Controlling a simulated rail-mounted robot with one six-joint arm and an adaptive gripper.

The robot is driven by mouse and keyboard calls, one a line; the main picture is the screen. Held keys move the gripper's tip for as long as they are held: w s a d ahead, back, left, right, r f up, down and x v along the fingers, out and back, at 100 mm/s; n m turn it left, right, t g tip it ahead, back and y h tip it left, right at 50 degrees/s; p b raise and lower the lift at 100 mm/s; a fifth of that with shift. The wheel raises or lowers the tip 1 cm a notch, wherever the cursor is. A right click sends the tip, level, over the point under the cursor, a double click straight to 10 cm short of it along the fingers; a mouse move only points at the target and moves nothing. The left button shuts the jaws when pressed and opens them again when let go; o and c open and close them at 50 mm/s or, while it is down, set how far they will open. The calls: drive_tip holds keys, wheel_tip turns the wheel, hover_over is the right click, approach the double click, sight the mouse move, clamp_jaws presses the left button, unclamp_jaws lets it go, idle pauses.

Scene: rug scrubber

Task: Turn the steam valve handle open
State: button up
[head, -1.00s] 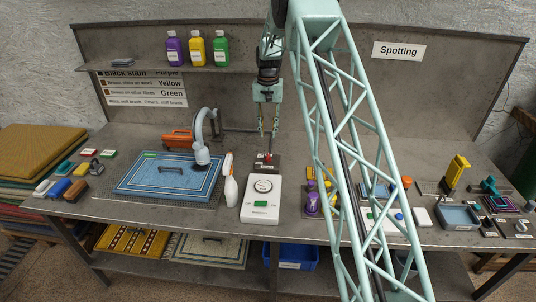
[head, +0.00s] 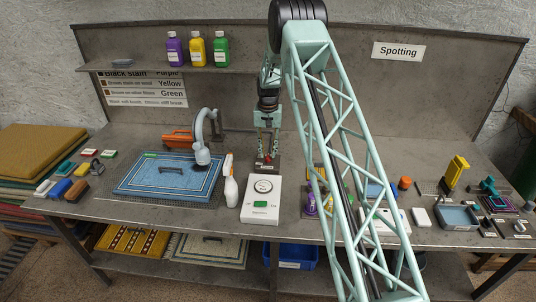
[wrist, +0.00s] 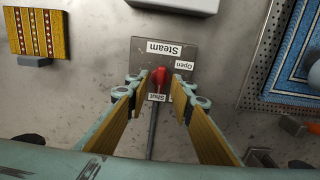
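The steam valve's red handle (wrist: 158,79) stands on a grey-brown plate (wrist: 141,60) labelled Steam, Open and Shut. In the wrist view the handle lies toward the Shut label (wrist: 159,97), and the Open label (wrist: 184,65) is off to its upper right. In the head view the red handle (head: 268,157) is small, behind the white box. My gripper (head: 268,152) points down over the valve. In the wrist view its two fingers (wrist: 157,84) are apart, one on each side of the handle, with gaps visible. The exact fingertip height is hard to tell.
A white box with a dial (head: 262,198) stands just in front of the valve. A white spray bottle (head: 230,180) and a blue rug (head: 150,185) lie to the left. A grey pipe (wrist: 153,130) runs from the valve between my fingers.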

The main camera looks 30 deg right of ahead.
drive_tip(key=shift+f, duration=0.65)
drive_tip(key=shift+c, duration=0.4)
clamp_jaws()
